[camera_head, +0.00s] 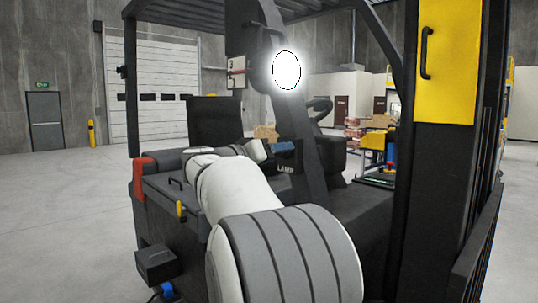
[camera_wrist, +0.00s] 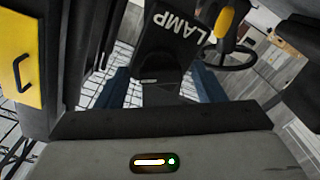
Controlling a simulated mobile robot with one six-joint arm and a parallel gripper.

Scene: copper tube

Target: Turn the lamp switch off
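The lamp (camera_head: 286,70) glows bright white high on the dark forklift frame. A dark panel lettered LAMP (camera_wrist: 172,28) is in the wrist view, upside down; its label also shows in the head view (camera_head: 286,169). A small pale mark (camera_wrist: 148,81) sits on the dark part below the label; I cannot tell the switch's position. My gripper (camera_wrist: 163,84) is open, its blue fingers apart on either side of this dark part. I cannot tell whether they touch it. In the head view my gripper (camera_head: 272,150) is just above the label, partly hidden by my white arm.
The forklift's yellow panel with a handle (camera_head: 447,60) and dark posts stand to the right. A steering wheel (camera_wrist: 232,60) is close to my gripper's right in the wrist view. A red part (camera_head: 143,176) is on the left. Open floor (camera_head: 60,215) lies left of the forklift.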

